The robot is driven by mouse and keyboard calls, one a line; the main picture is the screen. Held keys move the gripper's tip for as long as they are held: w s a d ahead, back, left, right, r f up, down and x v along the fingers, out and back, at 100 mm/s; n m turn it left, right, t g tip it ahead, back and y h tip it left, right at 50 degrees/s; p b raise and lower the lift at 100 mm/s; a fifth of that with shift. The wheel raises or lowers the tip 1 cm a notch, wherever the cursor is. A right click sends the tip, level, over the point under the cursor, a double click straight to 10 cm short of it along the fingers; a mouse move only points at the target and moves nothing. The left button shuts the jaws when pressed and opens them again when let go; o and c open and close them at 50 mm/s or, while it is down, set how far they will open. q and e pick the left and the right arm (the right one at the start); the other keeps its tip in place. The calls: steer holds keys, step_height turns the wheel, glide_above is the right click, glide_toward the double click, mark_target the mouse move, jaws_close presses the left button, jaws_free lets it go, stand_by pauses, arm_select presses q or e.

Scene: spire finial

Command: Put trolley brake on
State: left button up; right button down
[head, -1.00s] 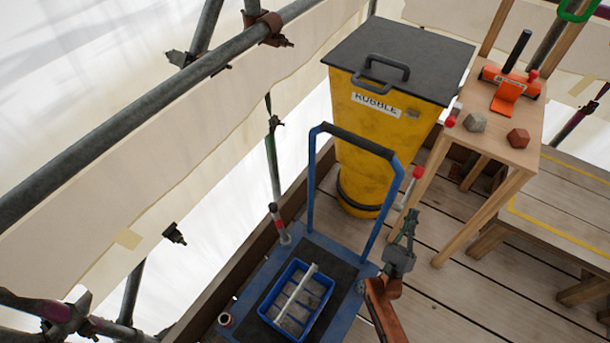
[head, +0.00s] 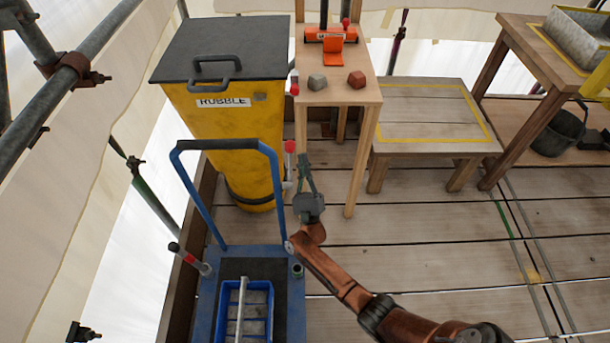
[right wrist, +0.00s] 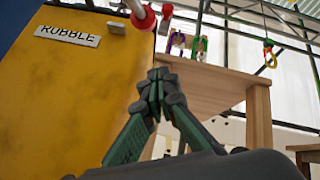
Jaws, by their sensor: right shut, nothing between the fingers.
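The blue trolley (head: 212,309) stands at the lower left in the head view, its bent push handle (head: 182,189) upright. A red-knobbed lever (head: 290,147) stands in front of the yellow bin; I cannot tell which lever is the brake. My right gripper (head: 304,160) is shut and empty, close to the right of that red knob. In the right wrist view its fingertips (right wrist: 158,75) meet below a pale rod with a red end (right wrist: 140,12). My left gripper is not in view.
The yellow rubble bin (head: 240,125) stands behind the trolley. A narrow wooden table (head: 340,92) with an orange device (head: 330,38) and two small blocks stands right of it. A low bench (head: 425,108) is farther right. A blue tray (head: 265,290) lies on the trolley. Planks at right are clear.

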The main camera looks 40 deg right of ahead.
mark_target(290, 164)
steer(key=r, duration=0.1)
steer(key=a+r, duration=0.1)
steer(key=r, duration=0.1)
steer(key=a+r, duration=0.1)
steer(key=shift+w+a+r, duration=0.1)
steer(key=shift+w+r, duration=0.05)
steer(key=shift+w, duration=0.1)
